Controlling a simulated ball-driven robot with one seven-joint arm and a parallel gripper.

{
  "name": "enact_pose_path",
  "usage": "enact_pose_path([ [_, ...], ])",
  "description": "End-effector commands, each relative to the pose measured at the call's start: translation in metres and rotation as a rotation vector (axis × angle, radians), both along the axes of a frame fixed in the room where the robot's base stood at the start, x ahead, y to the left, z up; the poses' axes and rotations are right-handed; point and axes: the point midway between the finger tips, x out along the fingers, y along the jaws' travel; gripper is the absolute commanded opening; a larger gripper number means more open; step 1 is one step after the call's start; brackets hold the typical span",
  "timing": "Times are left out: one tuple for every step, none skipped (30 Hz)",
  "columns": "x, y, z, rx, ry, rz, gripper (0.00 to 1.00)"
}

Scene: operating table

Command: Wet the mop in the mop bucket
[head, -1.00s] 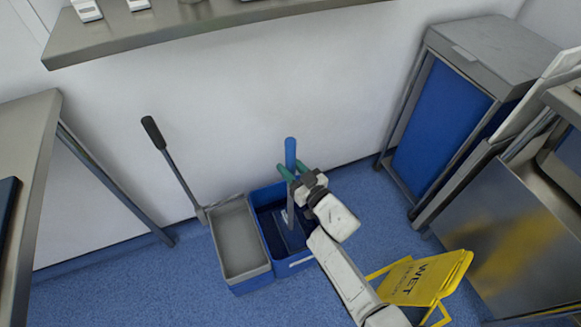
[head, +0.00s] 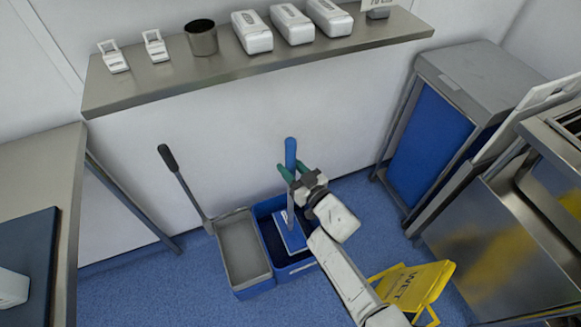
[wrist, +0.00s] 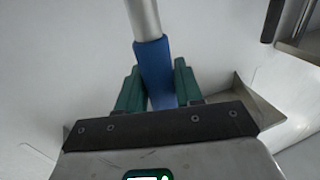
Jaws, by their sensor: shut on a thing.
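The mop has a blue handle grip (head: 290,152), a thin metal pole and a flat blue head (head: 290,235). My gripper (head: 295,172), with green fingers, is shut on the handle. The wrist view also shows the blue grip (wrist: 155,70) between my gripper's green fingers (wrist: 158,90). The mop bucket (head: 297,268) stands on the floor with a blue compartment on the right and a grey wringer tray (head: 243,250) on the left. The mop is nearly upright, its head over or inside the blue compartment; I cannot tell whether it touches the dark water.
A black-handled lever (head: 180,180) rises at the bucket's left. A yellow wet-floor sign (head: 415,287) stands right of my arm. A metal shelf (head: 250,66) hangs on the wall behind. A blue-sided cabinet (head: 437,135) is at right, a steel table (head: 35,165) at left.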

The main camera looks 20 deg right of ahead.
Motion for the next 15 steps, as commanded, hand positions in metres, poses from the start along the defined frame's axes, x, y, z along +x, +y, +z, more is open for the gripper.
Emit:
enact_pose_path([
  [0.001, 0.0, 0.013, 0.0, -0.004, 0.001, 0.05],
  [0.001, 0.0, 0.016, 0.0, -0.004, 0.001, 0.05],
  [0.001, 0.0, 0.02, 0.0, -0.004, 0.001, 0.05],
  [0.001, 0.0, 0.023, 0.0, -0.004, 0.001, 0.05],
  [0.001, 0.0, 0.026, 0.0, -0.004, 0.001, 0.05],
  [0.001, 0.0, 0.03, 0.0, -0.004, 0.001, 0.05],
  [0.001, 0.0, 0.033, 0.0, -0.004, 0.001, 0.05],
  [0.001, 0.0, 0.036, 0.0, -0.004, 0.001, 0.05],
  [0.001, 0.0, 0.041, 0.0, -0.004, 0.0, 0.05],
  [0.001, 0.0, 0.044, 0.0, -0.004, 0.0, 0.05],
  [0.001, 0.0, 0.047, 0.0, -0.004, 0.0, 0.05],
  [0.001, 0.0, 0.051, 0.0, -0.004, 0.0, 0.05],
  [0.001, 0.0, 0.054, 0.0, -0.004, 0.0, 0.05],
  [0.001, 0.0, 0.057, 0.0, -0.004, 0.0, 0.05],
  [0.001, 0.0, 0.061, 0.0, -0.004, 0.0, 0.05],
])
